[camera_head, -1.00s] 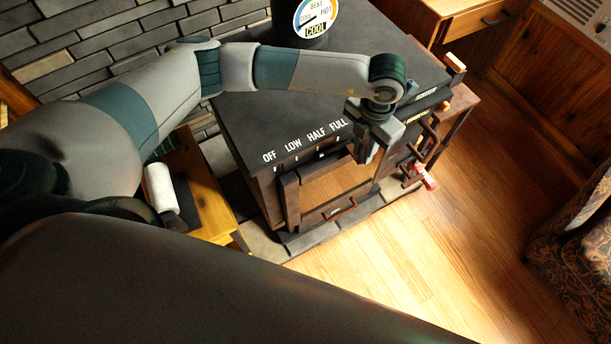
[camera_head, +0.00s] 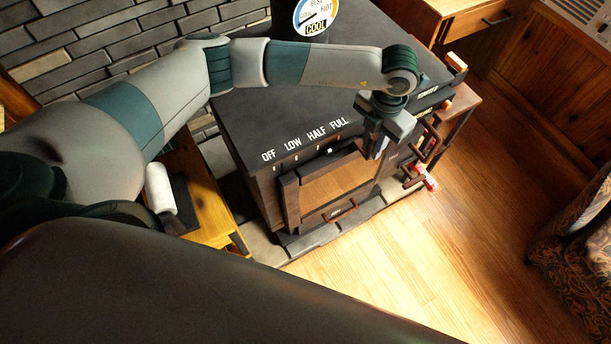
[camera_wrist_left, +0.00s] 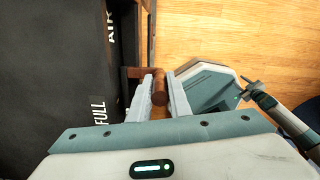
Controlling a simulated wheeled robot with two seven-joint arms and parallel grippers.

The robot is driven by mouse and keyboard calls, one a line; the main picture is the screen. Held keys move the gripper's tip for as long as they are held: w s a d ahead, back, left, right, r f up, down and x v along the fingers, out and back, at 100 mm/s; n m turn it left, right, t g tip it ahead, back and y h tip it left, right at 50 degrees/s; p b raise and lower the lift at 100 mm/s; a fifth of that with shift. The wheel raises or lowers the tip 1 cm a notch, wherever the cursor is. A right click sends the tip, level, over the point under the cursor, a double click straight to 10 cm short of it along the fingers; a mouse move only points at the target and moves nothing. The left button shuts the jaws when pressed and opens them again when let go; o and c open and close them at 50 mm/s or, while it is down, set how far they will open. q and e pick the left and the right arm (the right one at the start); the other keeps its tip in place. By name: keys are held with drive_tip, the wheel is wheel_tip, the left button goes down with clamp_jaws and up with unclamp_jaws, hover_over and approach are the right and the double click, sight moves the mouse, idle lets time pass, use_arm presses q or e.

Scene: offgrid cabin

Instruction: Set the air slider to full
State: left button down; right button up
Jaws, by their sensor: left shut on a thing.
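The black stove (camera_head: 280,110) has OFF, LOW, HALF and FULL printed along its top front edge. A small white pointer mark (camera_head: 330,150) sits between the HALF and FULL labels, nearer to FULL. My left gripper (camera_head: 378,143) is at the stove's front edge, right of FULL. In the left wrist view, its fingers (camera_wrist_left: 154,95) are shut on a brown wooden cylindrical knob (camera_wrist_left: 159,88), which I take to be the air slider's. FULL and AIR lettering shows left of the fingers. In the head view the gripper hides the knob.
A round gauge (camera_head: 315,17) reading COOL stands on the stove. Wooden door handles (camera_head: 430,145) and a red-and-white item (camera_head: 428,180) are close right of my gripper. A white roll (camera_head: 160,188) lies at left. The wooden floor (camera_head: 400,260) in front is clear.

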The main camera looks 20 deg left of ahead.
use_arm(q)
drive_tip(key=shift+w+d+b, duration=0.3)
drive_tip(key=shift+w+b, duration=0.05)
drive_tip(key=shift+w, duration=0.25)
drive_tip(key=shift+w+d+b, duration=0.45)
drive_tip(key=shift+w+b, duration=0.35)
drive_tip(key=shift+b, duration=0.05)
drive_tip(key=shift+r, duration=0.1)
drive_tip(key=c, duration=1.6)
unclamp_jaws()
drive_tip(key=shift+a, duration=0.1)
drive_tip(key=shift+c, duration=0.2)
drive_tip(key=shift+s+a+f, duration=0.1)
drive_tip(key=shift+f, duration=0.15)
